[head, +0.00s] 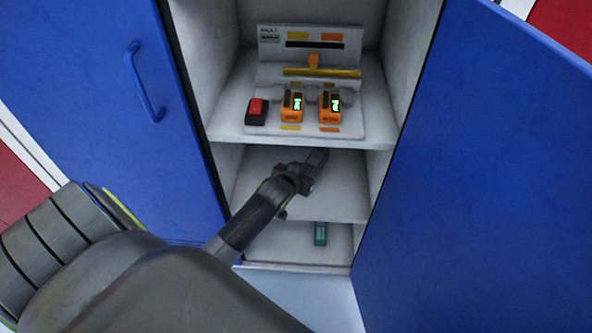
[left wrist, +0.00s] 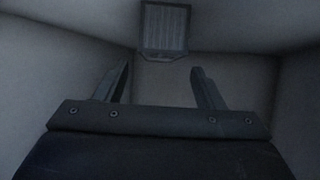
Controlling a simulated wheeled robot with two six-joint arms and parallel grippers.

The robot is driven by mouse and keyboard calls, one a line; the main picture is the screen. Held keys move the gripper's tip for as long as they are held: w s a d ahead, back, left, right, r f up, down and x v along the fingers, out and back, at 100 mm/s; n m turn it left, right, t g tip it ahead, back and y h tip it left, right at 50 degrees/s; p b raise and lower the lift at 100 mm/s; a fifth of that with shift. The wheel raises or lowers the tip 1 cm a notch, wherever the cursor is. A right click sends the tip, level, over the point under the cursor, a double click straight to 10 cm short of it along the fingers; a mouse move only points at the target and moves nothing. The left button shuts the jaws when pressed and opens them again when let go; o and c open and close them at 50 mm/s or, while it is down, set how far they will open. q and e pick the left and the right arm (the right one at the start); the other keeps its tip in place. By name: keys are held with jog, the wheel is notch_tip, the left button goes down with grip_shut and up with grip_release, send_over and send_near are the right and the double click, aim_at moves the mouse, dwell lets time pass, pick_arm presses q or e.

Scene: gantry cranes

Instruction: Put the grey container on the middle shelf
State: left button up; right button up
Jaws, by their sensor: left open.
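My left gripper (head: 316,160) reaches into the middle compartment of the cabinet, above the middle shelf (head: 285,195). In the left wrist view its two fingers (left wrist: 160,85) are apart with nothing between them. A grey ribbed, box-like thing (left wrist: 165,28) shows beyond the fingertips, apart from them. It may be the grey container, but the dim view does not make this certain. I cannot make out a grey container in the head view, where the upper shelf and my arm hide part of the compartment. My right gripper is not in view.
The upper shelf (head: 222,130) holds a panel with two orange devices (head: 292,107) and a black-and-red item (head: 256,112). A green item (head: 320,233) is on the bottom shelf. Blue doors stand open at left (head: 95,120) and right (head: 480,170).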

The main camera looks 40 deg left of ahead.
pick_arm(q)
jog(key=p+v, duration=0.1)
jog(key=v, duration=0.3)
jog(key=shift+s+r, duration=0.25)
jog(key=shift+s, duration=0.1)
jog(key=s+d+f+g+h, duration=0.1)
jog(key=s+d+g, duration=0.1)
jog(key=s, duration=0.8)
jog(key=s+d+f+g+h, duration=0.1)
jog(key=s+d+f+g, duration=0.1)
jog(key=s, duration=0.8)
jog(key=s+d+f+g+h, duration=0.1)
jog(key=s+d+g, duration=0.3)
jog(key=s, duration=0.6)
jog(key=shift+f+p, duration=0.15)
jog(key=shift+p, duration=0.15)
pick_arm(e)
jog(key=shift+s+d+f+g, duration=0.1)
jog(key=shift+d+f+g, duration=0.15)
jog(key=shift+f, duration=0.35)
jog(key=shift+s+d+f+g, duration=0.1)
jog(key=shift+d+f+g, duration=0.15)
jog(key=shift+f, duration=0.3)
pick_arm(q)
jog(key=shift+w+g, duration=0.1)
jog(key=shift+g, duration=0.2)
